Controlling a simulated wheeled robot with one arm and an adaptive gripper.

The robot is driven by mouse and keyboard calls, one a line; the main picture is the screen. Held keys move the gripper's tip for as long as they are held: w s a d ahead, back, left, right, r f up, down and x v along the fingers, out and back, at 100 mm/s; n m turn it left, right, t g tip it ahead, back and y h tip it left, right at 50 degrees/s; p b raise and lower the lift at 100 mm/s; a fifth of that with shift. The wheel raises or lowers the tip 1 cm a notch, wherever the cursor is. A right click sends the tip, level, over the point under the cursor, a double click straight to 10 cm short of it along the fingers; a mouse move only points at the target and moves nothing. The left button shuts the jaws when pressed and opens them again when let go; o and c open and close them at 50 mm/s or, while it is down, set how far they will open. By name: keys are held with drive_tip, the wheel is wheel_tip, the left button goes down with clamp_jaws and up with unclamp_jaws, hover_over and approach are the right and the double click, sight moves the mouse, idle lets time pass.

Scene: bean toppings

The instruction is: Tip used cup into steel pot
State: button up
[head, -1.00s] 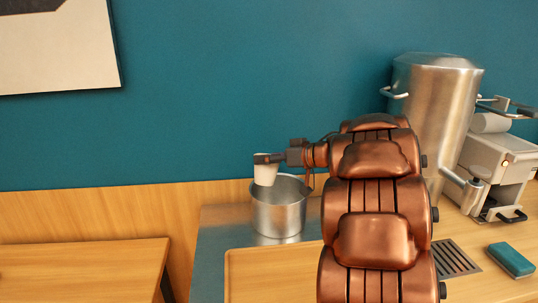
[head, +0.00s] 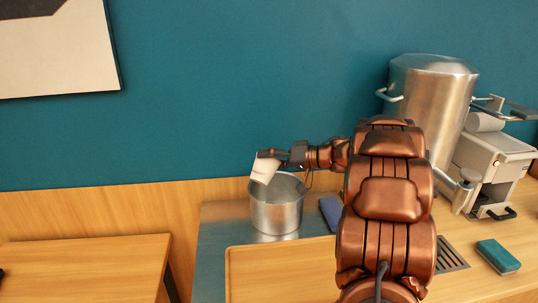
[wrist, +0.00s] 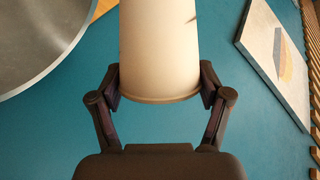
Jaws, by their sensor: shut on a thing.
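A white cup (head: 265,169) is held in my gripper (head: 270,155), tilted, at the rim of the steel pot. In the wrist view the cup (wrist: 160,55) fills the upper middle, with a finger of my gripper (wrist: 160,85) pressed on each side. The steel pot (head: 277,214) stands upright on the metal counter, below and partly behind the cup. Part of the pot also shows at the upper left of the wrist view (wrist: 75,25). The inside of the cup is hidden in both views.
A wooden tray (head: 232,275) lies in front of the pot. A dark blue item (head: 330,213) lies right of the pot. A large steel urn (head: 430,105), a grey machine (head: 492,165) and a teal sponge-like block (head: 498,256) stand further right. A wooden table (head: 85,265) is at the left.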

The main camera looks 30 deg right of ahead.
drive_tip(key=shift+w+d+f+m+y+p, duration=0.1)
drive_tip(key=shift+d+f+m+y+p, duration=0.3)
drive_tip(key=shift+p, duration=1.6)
drive_tip(key=shift+w+d+f+m+y+p, duration=0.15)
drive_tip(key=shift+m+p, duration=0.5)
drive_tip(key=shift+p, duration=1.4)
drive_tip(key=shift+w+d+f+m+y+p, duration=0.2)
drive_tip(key=shift+m+p, duration=0.35)
drive_tip(key=shift+p, duration=1.45)
drive_tip(key=shift+d+f+m+y+p, duration=0.25)
drive_tip(key=shift+d+f+m+p, duration=0.1)
drive_tip(key=shift+f+m+p, duration=0.25)
drive_tip(key=shift+w+d+f+m+t+y, duration=0.2)
drive_tip(key=shift+d+f+m, duration=0.25)
drive_tip(key=shift+m, duration=0.4)
drive_tip(key=shift+w+d+f+m+t+y, duration=0.15)
drive_tip(key=shift+d+f+m+y, duration=0.15)
drive_tip(key=shift+f+m, duration=0.35)
drive_tip(key=shift+w+d+f+m+t+y, duration=0.2)
drive_tip(key=shift+d+f+m, duration=0.15)
drive_tip(key=shift+m, duration=0.65)
drive_tip(key=shift+b, duration=0.3)
